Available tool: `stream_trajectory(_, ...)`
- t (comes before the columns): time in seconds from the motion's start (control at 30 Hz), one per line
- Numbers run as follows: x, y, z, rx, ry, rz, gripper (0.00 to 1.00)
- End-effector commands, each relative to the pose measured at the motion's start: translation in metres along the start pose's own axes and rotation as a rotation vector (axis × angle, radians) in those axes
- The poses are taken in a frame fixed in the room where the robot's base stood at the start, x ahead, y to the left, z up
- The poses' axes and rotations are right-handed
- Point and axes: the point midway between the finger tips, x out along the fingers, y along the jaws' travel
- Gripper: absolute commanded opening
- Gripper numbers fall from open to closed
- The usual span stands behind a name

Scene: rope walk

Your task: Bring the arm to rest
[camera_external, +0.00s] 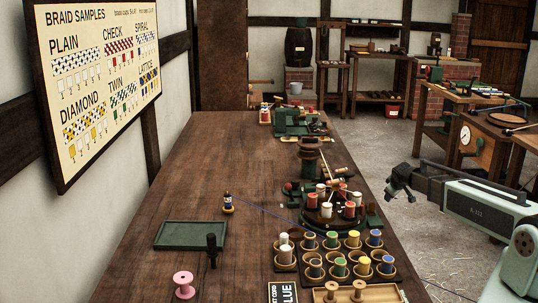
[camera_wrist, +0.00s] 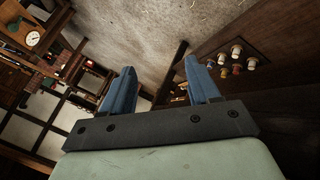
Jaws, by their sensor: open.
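My gripper (camera_external: 396,190) hangs in the air off the right edge of the long bench (camera_external: 180,200). It is empty and apart from everything on the bench. In the wrist view, the two blue fingers of my gripper (camera_wrist: 160,72) stand apart with nothing between them. My pale green arm reaches in from the right in the external view.
A braiding machine with upright bobbins (camera_external: 327,204) stands on the bench near the gripper. A tray of spools (camera_external: 338,258), a green tray (camera_external: 190,235) and a pink spool (camera_external: 183,284) lie nearer. A side table (camera_external: 462,98) stands behind. Floor (camera_external: 372,145) is clear.

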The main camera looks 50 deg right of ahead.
Motion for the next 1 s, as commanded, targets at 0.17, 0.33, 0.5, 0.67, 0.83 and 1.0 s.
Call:
stream_trajectory(0.17,0.014,-0.067,0.054,0.038,-0.06,-0.084,0.61)
stream_trajectory(0.33,0.019,-0.13,0.103,0.065,-0.131,-0.162,0.61)
stream_trajectory(0.5,0.011,-0.201,0.155,0.066,-0.226,-0.247,0.61)
stream_trajectory(0.67,-0.009,-0.269,0.209,0.034,-0.343,-0.329,0.61)
stream_trajectory(0.83,-0.043,-0.335,0.272,-0.03,-0.492,-0.41,0.61)
stream_trajectory(1.0,-0.086,-0.386,0.341,-0.112,-0.651,-0.472,0.61)
